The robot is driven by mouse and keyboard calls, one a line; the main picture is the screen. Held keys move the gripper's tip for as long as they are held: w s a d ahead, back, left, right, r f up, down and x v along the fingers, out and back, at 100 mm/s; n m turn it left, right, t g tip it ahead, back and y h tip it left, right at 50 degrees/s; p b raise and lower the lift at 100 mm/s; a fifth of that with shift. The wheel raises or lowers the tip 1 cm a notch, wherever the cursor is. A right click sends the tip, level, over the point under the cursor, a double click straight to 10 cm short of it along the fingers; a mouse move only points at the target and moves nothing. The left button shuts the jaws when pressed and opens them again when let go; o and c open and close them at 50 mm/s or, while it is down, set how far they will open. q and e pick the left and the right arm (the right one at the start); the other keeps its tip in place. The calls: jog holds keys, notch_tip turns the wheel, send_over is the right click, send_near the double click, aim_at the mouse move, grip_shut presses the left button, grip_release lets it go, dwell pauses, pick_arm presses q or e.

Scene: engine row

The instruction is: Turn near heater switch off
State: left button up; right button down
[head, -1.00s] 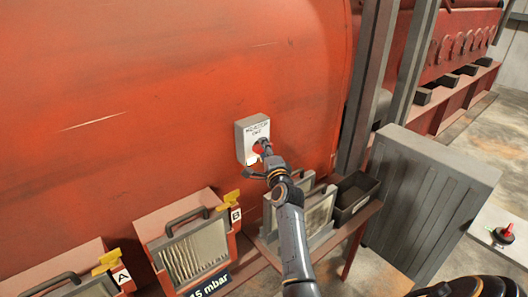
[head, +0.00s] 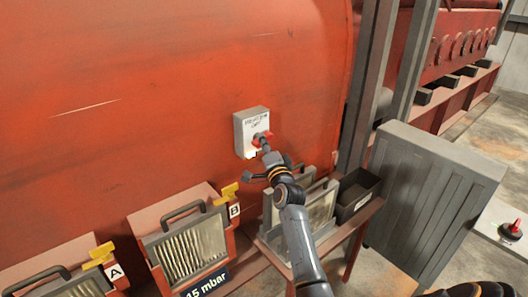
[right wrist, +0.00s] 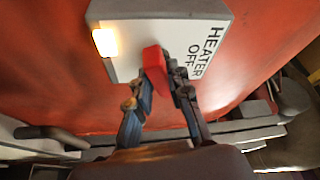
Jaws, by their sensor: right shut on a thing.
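The heater switch is a pale grey box (head: 251,130) on the red engine wall, with black lettering at its top. The right wrist view shows the box (right wrist: 135,42) with "HEATER OFF" on it. Its red knob (right wrist: 154,68) lies crosswise to the box's length. A small lamp (right wrist: 104,42) at the end away from the lettering glows warm yellow. My right gripper (head: 264,143) is at the box, shut on the red knob; in the right wrist view its fingers (right wrist: 163,85) are on both sides of the knob. My left gripper is out of view.
Framed filter panels marked A (head: 114,271) and B (head: 235,210) line the wall's foot at lower left. A dark open bin (head: 358,192) and a large grey cabinet (head: 432,190) stand to the right. Another red knob (head: 515,227) sits on a pale surface at far right.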

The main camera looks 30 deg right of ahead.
jog(key=shift+d+f+n+t+y+b, duration=0.1)
jog(key=shift+n+t+y+b, duration=0.85)
jog(key=shift+n+b, duration=1.6)
jog(key=shift+d+f+n+t+y+b, duration=0.1)
jog(key=shift+n+t+y+b, duration=0.2)
jog(key=shift+n+y+b, duration=2.25)
jog(key=shift+d+f+n+t+y+b, duration=0.1)
jog(key=shift+n+t+b, duration=0.7)
jog(key=shift+n, duration=3.6)
jog(key=c, duration=1.2)
grip_release()
jog(key=shift+w, duration=0.1)
